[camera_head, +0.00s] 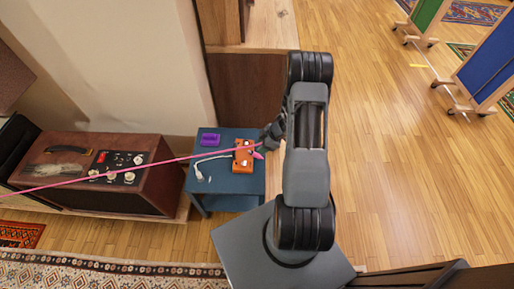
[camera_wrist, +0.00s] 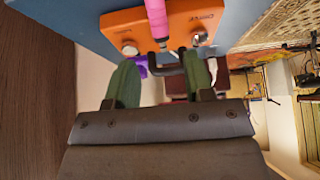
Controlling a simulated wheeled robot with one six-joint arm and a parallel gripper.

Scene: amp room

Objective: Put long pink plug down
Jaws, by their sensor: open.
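The long pink plug (camera_wrist: 157,18) lies over the face of the orange pedal (camera_wrist: 125,25) in the wrist view, its metal tip towards my gripper. I cannot tell whether it rests on the pedal. In the head view, a pink plug end (camera_head: 257,154) shows at the right side of the orange pedal (camera_head: 243,158), which sits on a small blue table (camera_head: 238,183). My gripper (camera_wrist: 160,82) is open; its green fingers are apart, beyond the plug's tip. In the head view, my gripper (camera_head: 271,136) is at the table's right edge, partly hidden by my arm.
A purple pedal (camera_head: 209,139) and a white cable (camera_head: 200,173) lie left on the table. A thin pink cable (camera_head: 120,171) stretches left across a brown amplifier (camera_head: 75,150). A wooden cabinet (camera_head: 245,95) stands behind. Open wooden floor (camera_head: 400,170) lies right.

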